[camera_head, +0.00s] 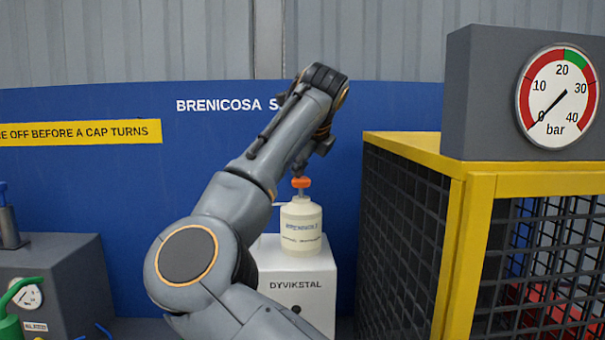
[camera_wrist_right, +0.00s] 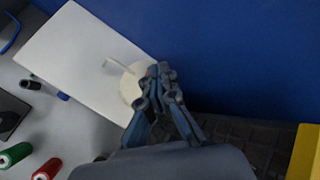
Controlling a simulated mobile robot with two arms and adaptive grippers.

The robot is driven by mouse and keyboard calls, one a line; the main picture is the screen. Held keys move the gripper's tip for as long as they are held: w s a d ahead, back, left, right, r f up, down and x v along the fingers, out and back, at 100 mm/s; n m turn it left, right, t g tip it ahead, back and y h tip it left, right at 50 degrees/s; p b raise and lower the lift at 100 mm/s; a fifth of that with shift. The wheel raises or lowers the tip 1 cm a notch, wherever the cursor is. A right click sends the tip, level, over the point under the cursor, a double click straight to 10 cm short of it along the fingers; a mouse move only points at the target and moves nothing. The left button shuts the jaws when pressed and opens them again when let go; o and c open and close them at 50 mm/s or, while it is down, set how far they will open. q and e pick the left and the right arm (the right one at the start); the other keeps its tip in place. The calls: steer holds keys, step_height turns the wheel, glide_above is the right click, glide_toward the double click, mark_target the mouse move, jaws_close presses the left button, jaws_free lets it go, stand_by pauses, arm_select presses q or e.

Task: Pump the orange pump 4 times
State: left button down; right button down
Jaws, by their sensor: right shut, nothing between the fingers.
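The orange pump (camera_head: 301,182) is the small orange head on top of a cream bottle (camera_head: 301,226), which stands upright on a white box labelled DYVIKSTAL (camera_head: 304,276). My right gripper (camera_head: 301,168) is shut and empty, pointing down just above the orange head; I cannot tell whether it touches. In the right wrist view, my shut right gripper (camera_wrist_right: 161,74) covers most of the pump top, and the bottle (camera_wrist_right: 129,86) shows beside it with its pale spout (camera_wrist_right: 116,64). My left gripper is not in view.
A yellow-framed mesh cage (camera_head: 405,240) stands close on the right, with a grey gauge box (camera_head: 482,95) on top. A blue panel (camera_head: 80,200) is behind. Grey equipment (camera_head: 70,270) stands at the left. Green and red spools (camera_wrist_right: 14,155) lie on the surface in the wrist view.

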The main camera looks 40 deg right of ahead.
mark_target(299, 180)
steer(key=shift+w+d+r+p, duration=0.1)
steer(key=shift+r+p, duration=0.9)
steer(key=shift+r, duration=0.5)
steer(key=shift+r+p, duration=0.8)
steer(key=shift+r, duration=0.7)
